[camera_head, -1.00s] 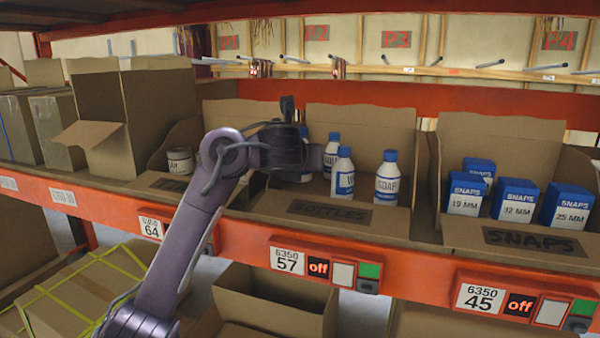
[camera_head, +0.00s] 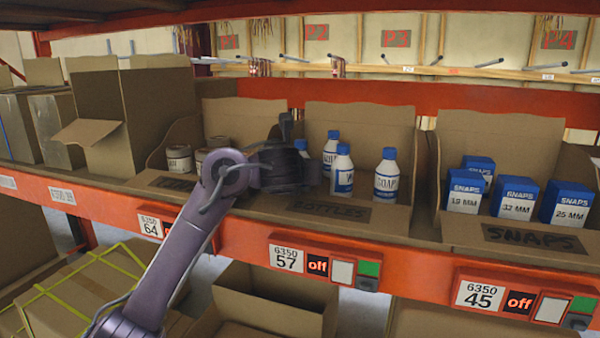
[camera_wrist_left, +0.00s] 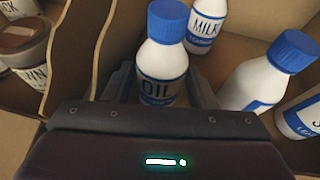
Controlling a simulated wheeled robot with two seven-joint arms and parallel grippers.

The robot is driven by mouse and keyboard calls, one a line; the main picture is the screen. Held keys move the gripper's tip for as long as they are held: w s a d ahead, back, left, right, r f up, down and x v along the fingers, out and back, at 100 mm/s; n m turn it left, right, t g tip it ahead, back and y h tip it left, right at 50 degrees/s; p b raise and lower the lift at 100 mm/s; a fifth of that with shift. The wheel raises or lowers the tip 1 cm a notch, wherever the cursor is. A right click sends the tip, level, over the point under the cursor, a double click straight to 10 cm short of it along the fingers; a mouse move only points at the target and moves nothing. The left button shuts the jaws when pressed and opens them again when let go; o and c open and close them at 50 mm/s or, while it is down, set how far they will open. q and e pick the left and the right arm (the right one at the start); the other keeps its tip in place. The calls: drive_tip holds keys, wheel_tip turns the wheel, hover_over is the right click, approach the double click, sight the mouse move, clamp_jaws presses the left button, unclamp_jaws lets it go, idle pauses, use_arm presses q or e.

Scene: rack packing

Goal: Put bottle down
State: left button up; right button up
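The white OIL bottle (camera_wrist_left: 162,75) with a blue cap stands upright between the fingers of my left gripper (camera_wrist_left: 161,88) in the left wrist view. The fingers appear to be closed on its sides. In the head view my left gripper (camera_head: 303,172) is over the BOTTLES bin (camera_head: 335,212), and only part of the held bottle, with its cap (camera_head: 301,145), shows behind it. The bottle's base is hidden, so I cannot tell whether it touches the bin floor. My right gripper is not in view.
A MILK bottle (camera_wrist_left: 206,24), a white bottle (camera_head: 342,174) and a SOAP bottle (camera_head: 386,177) stand close by in the bin. A cardboard divider (camera_wrist_left: 77,45) separates the bin from cans (camera_head: 179,158) on the left. SNAPS boxes (camera_head: 516,198) stand right.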

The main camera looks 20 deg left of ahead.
use_arm(q)
drive_tip(key=shift+d+f, duration=0.1)
drive_tip(key=shift+f, duration=0.6)
drive_tip(key=shift+r, duration=0.15)
drive_tip(key=p+v, duration=0.1)
drive_tip(key=v, duration=0.2)
drive_tip(key=r+p+v, duration=0.1)
drive_tip(key=p+v, duration=0.1)
drive_tip(key=v, duration=0.2)
drive_tip(key=p+v, duration=0.2)
drive_tip(key=v, duration=0.1)
drive_tip(key=shift+d+r, duration=0.1)
drive_tip(key=shift+r, duration=0.3)
drive_tip(key=shift+p+v, duration=0.3)
drive_tip(key=shift+v, duration=0.6)
drive_tip(key=shift+f, duration=0.15)
